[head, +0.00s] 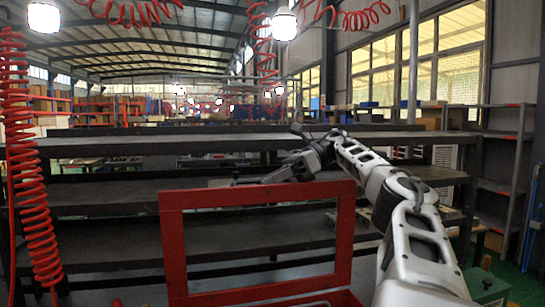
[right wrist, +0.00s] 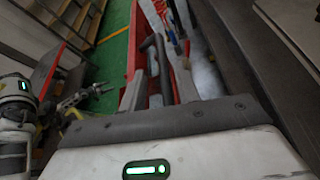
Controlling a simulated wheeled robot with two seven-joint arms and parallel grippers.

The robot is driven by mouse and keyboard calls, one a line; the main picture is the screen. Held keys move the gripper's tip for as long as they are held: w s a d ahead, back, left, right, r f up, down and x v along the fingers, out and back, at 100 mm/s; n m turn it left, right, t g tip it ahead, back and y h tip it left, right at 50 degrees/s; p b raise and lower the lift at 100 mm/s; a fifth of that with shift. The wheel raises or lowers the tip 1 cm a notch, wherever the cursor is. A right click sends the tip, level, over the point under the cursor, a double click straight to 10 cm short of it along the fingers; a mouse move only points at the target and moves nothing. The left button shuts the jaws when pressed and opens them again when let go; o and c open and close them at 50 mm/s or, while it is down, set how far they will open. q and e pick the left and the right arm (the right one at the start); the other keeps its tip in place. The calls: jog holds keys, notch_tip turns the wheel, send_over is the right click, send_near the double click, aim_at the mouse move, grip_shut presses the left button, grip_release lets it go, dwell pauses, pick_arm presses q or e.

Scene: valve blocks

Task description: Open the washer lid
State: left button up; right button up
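The washer lid (head: 172,245) is a red rectangular frame with an open window, standing raised in the lower middle of the head view. Part of a red body (head: 340,298) shows below it at the bottom edge. My right gripper (head: 240,181) is beyond and above the lid's top bar, apart from it as far as I can tell. In the right wrist view its fingers (right wrist: 168,45) stand apart with nothing clearly between them. My left gripper (right wrist: 88,95) shows small at the left of the right wrist view, too small to judge; it is not visible in the head view.
Dark shelving (head: 100,200) fills the space behind the lid. Red coiled hoses hang at the left (head: 35,190) and from above. A narrow red trough (right wrist: 134,40) with loose items lies beyond my right fingers. Green floor (right wrist: 108,60) shows beside it.

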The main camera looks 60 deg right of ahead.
jog(key=shift+a+r, duration=0.1)
jog(key=shift+r, duration=1.1)
pick_arm(q)
jog(key=shift+t+h, duration=0.3)
jog(key=shift+t, duration=0.1)
jog(key=f+b, duration=0.1)
jog(key=b, duration=0.2)
jog(key=d+f+b, duration=0.1)
jog(key=b, duration=0.2)
jog(key=w+f+b, duration=0.1)
jog(key=b, duration=0.2)
jog(key=shift+d+f, duration=0.25)
jog(key=shift+f, duration=0.1)
pick_arm(e)
jog(key=s+a+r, duration=0.6)
jog(key=a+r, duration=0.4)
jog(key=a, duration=0.2)
jog(key=shift+s+a, duration=0.15)
jog(key=shift+s, duration=0.25)
